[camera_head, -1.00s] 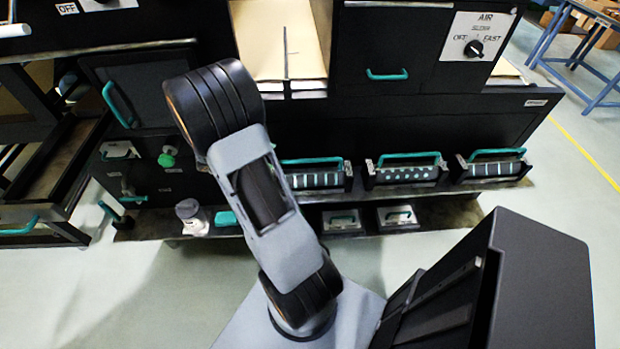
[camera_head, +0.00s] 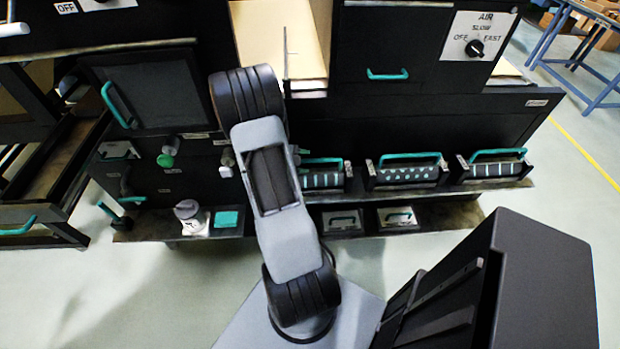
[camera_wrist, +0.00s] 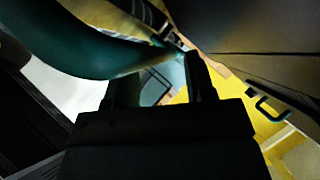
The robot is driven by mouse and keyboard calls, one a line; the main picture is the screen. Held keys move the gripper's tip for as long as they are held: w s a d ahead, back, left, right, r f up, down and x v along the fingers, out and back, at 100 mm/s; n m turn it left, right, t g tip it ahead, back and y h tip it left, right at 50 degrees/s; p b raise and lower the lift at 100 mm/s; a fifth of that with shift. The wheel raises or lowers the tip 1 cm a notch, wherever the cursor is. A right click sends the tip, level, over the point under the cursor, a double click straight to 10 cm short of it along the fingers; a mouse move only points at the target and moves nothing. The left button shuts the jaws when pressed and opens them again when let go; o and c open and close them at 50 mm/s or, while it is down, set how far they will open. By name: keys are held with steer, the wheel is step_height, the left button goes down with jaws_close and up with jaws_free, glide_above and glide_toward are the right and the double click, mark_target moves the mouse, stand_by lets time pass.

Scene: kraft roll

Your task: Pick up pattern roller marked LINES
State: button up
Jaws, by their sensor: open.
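Three pattern rollers with teal handles sit in a row on the machine's front ledge in the head view. The left roller (camera_head: 325,180) has pale stripes and is partly hidden by my arm. The middle roller (camera_head: 408,174) has pale dots. The right roller (camera_head: 495,169) has pale stripes. No LINES marking is legible, so I cannot tell which striped roller bears it. My gripper (camera_wrist: 162,86) is open in the wrist view, with two dark fingers apart and no roller visible between them. It is hidden in the head view.
A large dark-teal curved shape (camera_wrist: 85,45) fills the wrist view's upper left, close to the camera. A teal handle (camera_wrist: 268,106) shows at right. A dark box (camera_head: 535,285) stands front right.

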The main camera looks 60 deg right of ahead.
steer(key=shift+x, duration=0.85)
jaws_close()
stand_by(0.8)
